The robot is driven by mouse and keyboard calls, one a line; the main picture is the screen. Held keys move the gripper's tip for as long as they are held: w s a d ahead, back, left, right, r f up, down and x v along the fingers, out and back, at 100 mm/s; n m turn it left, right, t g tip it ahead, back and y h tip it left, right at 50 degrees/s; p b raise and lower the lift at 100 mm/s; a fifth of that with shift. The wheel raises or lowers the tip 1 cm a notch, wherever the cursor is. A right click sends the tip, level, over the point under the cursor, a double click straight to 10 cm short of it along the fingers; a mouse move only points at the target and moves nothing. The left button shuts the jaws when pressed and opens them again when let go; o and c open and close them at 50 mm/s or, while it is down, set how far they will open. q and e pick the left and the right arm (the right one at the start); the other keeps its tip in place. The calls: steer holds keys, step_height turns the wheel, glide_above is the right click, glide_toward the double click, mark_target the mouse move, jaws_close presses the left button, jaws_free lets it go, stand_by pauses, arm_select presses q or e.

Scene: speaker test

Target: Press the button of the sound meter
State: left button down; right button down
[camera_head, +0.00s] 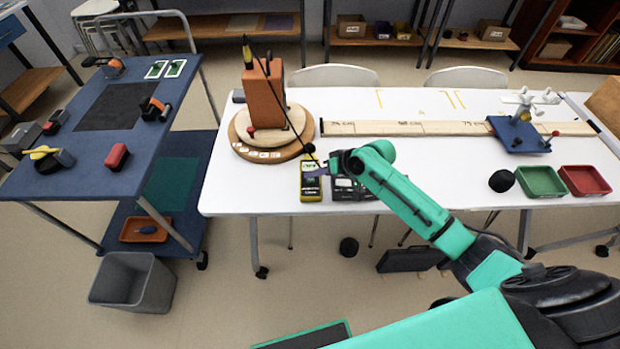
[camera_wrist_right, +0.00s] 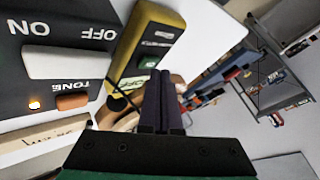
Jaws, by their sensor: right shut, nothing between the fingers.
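The sound meter (camera_head: 311,188) is a yellow handheld device with a dark face, lying near the table's front edge, left of a dark control box. My right gripper (camera_head: 314,172) is shut and empty, with its fingertips over the meter. In the right wrist view, the yellow meter (camera_wrist_right: 172,22) runs up from behind the shut fingers (camera_wrist_right: 161,78). A green patch and a pale label show on its face beside the fingertips. I cannot tell whether the fingertips touch it, and its button is not clearly made out. My left gripper is out of view.
The dark control box (camera_wrist_right: 55,25) has a white ON/OFF switch, an orange TONE button and a lit orange lamp. An orange speaker (camera_head: 264,90) stands on a round wooden turntable (camera_head: 247,150) behind the meter. A long ruler board (camera_head: 400,128) lies farther right. Green (camera_head: 541,182) and red trays stand right.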

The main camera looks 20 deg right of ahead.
mark_target(314, 181)
steer(key=shift+f, duration=0.5)
steer(key=shift+r, duration=0.1)
stand_by(0.3)
steer(key=shift+r+p, duration=0.9)
step_height(314, 181, up, 6)
steer(key=p, duration=0.6)
